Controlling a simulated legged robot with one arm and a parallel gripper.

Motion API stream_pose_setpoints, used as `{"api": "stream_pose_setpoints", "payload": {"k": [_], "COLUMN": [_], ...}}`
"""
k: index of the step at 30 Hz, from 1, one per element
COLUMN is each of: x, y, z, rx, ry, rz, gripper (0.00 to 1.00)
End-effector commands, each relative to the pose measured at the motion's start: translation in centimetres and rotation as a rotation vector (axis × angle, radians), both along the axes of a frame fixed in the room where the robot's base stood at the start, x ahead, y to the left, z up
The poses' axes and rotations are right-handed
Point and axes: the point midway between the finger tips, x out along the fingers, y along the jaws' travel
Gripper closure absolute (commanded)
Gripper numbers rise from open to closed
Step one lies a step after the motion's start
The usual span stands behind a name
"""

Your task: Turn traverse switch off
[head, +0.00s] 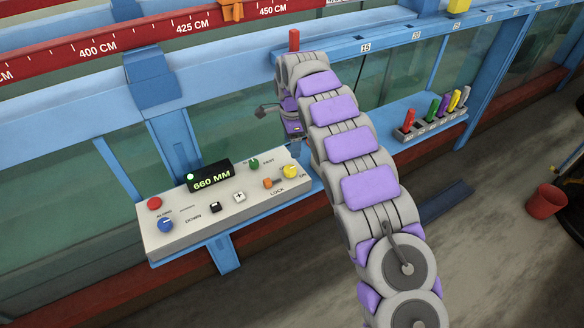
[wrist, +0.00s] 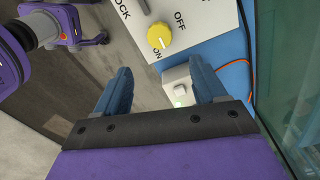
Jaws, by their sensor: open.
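In the wrist view, my gripper (wrist: 161,66) is open and empty, with its two blue fingers apart. A small white box (wrist: 172,78) with a white switch (wrist: 180,88) and a small green light shows beyond and between the fingers. I see no label on it. Above it, the grey panel's yellow knob (wrist: 160,36) sits between the words OFF and ON; its white mark points toward the ON side. The knob also shows in the head view (head: 290,171). No finger touches knob or box in view. In the head view my arm hides the white box.
The control panel (head: 170,236) carries a 660 MM display (head: 211,176), red, blue and green controls and an orange LOCK control (head: 267,183). An orange cable (wrist: 248,50) runs beside the box. Coloured handles (head: 436,112) stand in a rack at right; a red bucket (head: 546,202) is on the floor.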

Motion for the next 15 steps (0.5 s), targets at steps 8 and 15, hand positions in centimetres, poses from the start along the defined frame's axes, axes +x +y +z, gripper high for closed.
{"api": "stream_pose_setpoints", "payload": {"k": [8, 15], "x": [-0.1, -0.1], "y": [0.0, -0.1], "z": [-5.8, -9.5], "rx": [-0.003, 0.002], "ry": [0.005, 0.002], "rz": [0.0, 0.001], "gripper": [0.29, 0.29]}}
